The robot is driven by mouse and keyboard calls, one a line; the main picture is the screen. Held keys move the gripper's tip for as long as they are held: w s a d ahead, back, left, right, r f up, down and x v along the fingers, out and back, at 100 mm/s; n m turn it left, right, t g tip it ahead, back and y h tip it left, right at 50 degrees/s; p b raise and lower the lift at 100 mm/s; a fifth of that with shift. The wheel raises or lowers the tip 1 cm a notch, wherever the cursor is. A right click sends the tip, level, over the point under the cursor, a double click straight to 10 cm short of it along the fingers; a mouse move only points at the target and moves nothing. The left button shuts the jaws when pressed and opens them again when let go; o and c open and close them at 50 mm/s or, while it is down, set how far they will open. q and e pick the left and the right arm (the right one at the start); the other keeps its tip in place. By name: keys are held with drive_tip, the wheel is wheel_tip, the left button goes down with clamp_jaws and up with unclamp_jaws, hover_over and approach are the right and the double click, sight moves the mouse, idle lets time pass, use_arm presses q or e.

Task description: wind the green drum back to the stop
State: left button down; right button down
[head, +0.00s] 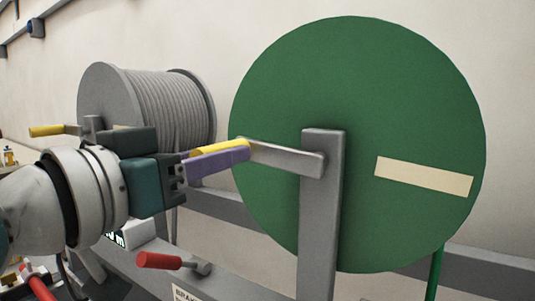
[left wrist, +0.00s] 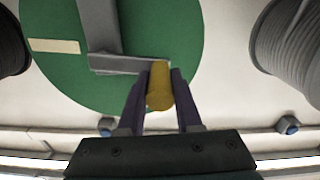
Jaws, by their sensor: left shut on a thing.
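The green drum (head: 390,110) stands at the right in the head view, its round face toward me, with a cream strip (head: 424,176) on its right side. A grey crank arm (head: 285,158) runs left from the top of the grey post in front of the drum to a yellow handle (head: 228,153). My left gripper (head: 216,163) is shut on the yellow handle. In the left wrist view the handle (left wrist: 160,86) sits between the two purple fingers, with the drum (left wrist: 180,30) behind. My right gripper is not in view.
A grey drum wound with grey cable (head: 170,105) stands behind at the left, with its own yellow handle (head: 46,131). A red handle (head: 158,261) sticks out low in front, left of the grey post (head: 320,215). A green cable (head: 435,272) hangs below the drum.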

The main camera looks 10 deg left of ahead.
use_arm(q)
drive_tip(key=shift+f+n, duration=0.5)
drive_tip(key=shift+n, duration=0.2)
drive_tip(key=f+n, duration=0.1)
drive_tip(key=f+n+p, duration=0.1)
drive_tip(key=f+n, duration=0.1)
drive_tip(key=n, duration=0.1)
drive_tip(key=shift+s+d+f, duration=0.1)
drive_tip(key=shift+d+f, duration=0.15)
drive_tip(key=shift+d, duration=0.05)
drive_tip(key=c, duration=0.6)
unclamp_jaws()
drive_tip(key=shift+r, duration=0.1)
drive_tip(key=b+v, duration=0.1)
drive_tip(key=v, duration=0.9)
drive_tip(key=shift+r, duration=0.1)
